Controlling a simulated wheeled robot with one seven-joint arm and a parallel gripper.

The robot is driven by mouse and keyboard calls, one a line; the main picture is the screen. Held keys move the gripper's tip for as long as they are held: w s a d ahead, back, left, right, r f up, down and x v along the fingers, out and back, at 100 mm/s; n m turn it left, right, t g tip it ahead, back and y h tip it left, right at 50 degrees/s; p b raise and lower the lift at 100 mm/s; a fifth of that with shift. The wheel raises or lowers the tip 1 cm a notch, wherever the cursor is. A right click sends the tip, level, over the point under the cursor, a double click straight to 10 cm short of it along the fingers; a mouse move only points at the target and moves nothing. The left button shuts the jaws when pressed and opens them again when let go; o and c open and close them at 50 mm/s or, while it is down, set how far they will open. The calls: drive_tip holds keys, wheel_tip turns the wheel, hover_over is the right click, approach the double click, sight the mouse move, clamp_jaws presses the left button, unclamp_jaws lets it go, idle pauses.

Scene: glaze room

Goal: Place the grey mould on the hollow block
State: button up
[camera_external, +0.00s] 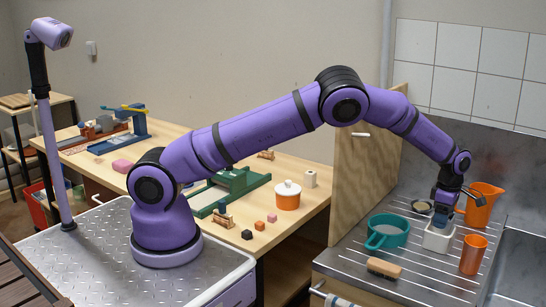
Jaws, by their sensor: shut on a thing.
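My gripper (444,212) is at the right, low over the ribbed metal draining board. It is shut on a pale grey, boxy thing (438,238), which appears to be the grey mould. The fingers reach down to its top, and their tips are hard to make out. From here I cannot tell whether its base touches the board. A small cream block (310,178) with a dark spot stands on the wooden table behind the white-lidded orange pot; it may be the hollow block, but it is too small to be sure.
Around the gripper stand a teal pan (388,232), an orange jug (484,204), an orange cup (473,255), a small round dish (421,207) and a brush (384,267). A wooden panel (368,170) rises between board and table. The orange pot (287,198) stands on the table.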

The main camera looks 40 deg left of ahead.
drive_tip(key=shift+f, duration=0.65)
drive_tip(key=shift+f, duration=0.1)
drive_tip(key=o, duration=0.9)
drive_tip(key=shift+o, duration=0.2)
wheel_tip(320, 180, up, 12)
